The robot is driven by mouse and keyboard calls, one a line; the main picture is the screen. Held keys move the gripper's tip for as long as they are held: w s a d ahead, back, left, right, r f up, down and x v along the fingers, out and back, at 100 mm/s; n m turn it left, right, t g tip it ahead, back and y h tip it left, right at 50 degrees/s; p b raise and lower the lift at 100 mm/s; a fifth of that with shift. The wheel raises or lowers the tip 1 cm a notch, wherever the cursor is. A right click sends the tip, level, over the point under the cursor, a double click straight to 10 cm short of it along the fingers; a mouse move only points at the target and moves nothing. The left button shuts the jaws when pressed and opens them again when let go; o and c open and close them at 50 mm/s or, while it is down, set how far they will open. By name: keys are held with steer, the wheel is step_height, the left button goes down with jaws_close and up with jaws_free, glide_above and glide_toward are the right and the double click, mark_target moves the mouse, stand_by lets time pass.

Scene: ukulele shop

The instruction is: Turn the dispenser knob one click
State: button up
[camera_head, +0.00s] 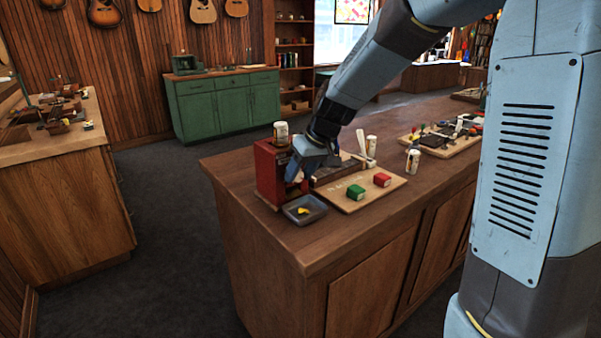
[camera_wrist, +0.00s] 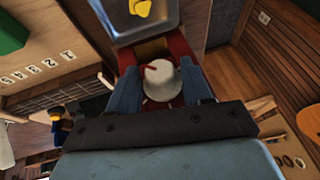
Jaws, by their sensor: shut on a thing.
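The red dispenser (camera_head: 270,168) stands on the wooden counter near its left end. Its round white knob (camera_wrist: 163,82) with a red pointer mark shows in the wrist view. My gripper (camera_head: 302,177) is at the front of the dispenser, and in the wrist view my gripper (camera_wrist: 163,86) has one blue finger on each side of the knob, shut on it. In the head view my gripper hides the knob.
A board (camera_head: 335,197) with a green block (camera_head: 355,192) and a red block (camera_head: 382,179) lies right of the tray. Cans stand on the dispenser (camera_head: 281,133) and on the counter (camera_head: 413,161). A tool board (camera_head: 440,149) lies further right. The counter's front left corner is clear.

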steer(key=y, duration=0.1)
steer(key=g+y, duration=0.1)
steer(key=d+m+g+y, duration=0.1)
steer(key=y, duration=0.1)
steer(key=shift+w+f, duration=0.15)
steer(key=shift+w, duration=0.25)
steer(key=shift+d+f+m+g+y, duration=0.15)
steer(key=shift+m+g+y, duration=0.15)
steer(key=shift+g+y, duration=0.45)
steer(key=shift+f+m+g+y, duration=0.1)
steer(key=shift+m+g+y, duration=0.25)
steer(key=shift+y, duration=0.8)
steer(key=o, duration=0.8)
steer(key=shift+c, duration=0.2)
steer(key=v, duration=1.3)
steer(key=shift+w+d, duration=0.25)
steer(key=shift+d, duration=0.15)
steer(key=shift+f, duration=0.15)
